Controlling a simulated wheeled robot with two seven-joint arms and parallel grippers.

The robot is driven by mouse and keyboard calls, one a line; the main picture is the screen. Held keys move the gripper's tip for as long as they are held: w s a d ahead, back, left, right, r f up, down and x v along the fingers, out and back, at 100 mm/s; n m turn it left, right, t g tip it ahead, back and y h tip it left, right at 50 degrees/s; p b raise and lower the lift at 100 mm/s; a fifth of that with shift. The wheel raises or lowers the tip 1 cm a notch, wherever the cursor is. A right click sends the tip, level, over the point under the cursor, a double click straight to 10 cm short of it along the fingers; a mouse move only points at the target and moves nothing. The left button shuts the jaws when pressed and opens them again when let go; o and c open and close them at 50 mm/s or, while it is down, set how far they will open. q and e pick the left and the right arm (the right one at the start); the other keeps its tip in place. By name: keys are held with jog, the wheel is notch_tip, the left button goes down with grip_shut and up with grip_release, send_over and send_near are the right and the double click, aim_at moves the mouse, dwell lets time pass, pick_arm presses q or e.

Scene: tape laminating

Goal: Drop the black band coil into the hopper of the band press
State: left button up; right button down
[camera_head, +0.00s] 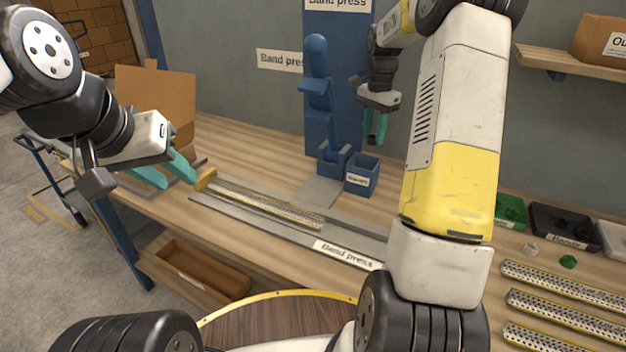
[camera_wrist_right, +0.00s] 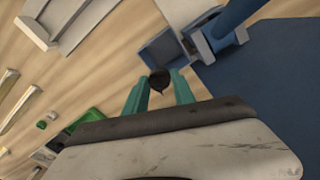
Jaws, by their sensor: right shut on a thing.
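The blue band press (camera_head: 318,95) stands at the back of the bench. An open-topped blue box with a white label (camera_head: 362,176), seemingly its hopper, is at its foot; it also shows in the right wrist view (camera_wrist_right: 158,50). My right gripper (camera_head: 377,138) is above and slightly right of this box, pointing down. In the right wrist view its teal fingers are shut on the small black band coil (camera_wrist_right: 158,79). The coil appears beside the box's near edge in that view; its height above it is unclear. My left gripper (camera_head: 167,172) is open and empty above the bench's left part.
A perforated strip with a yellow end (camera_head: 262,204) lies in a grey channel near my left gripper. A cardboard box (camera_head: 155,90) stands behind it. Green (camera_head: 510,212) and black bins (camera_head: 562,228), loose small parts and several perforated strips (camera_head: 565,280) are at right.

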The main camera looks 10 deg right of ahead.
jog(key=shift+f, duration=2.55)
jog(key=c, duration=1)
grip_release()
jog(key=shift+o, duration=0.2)
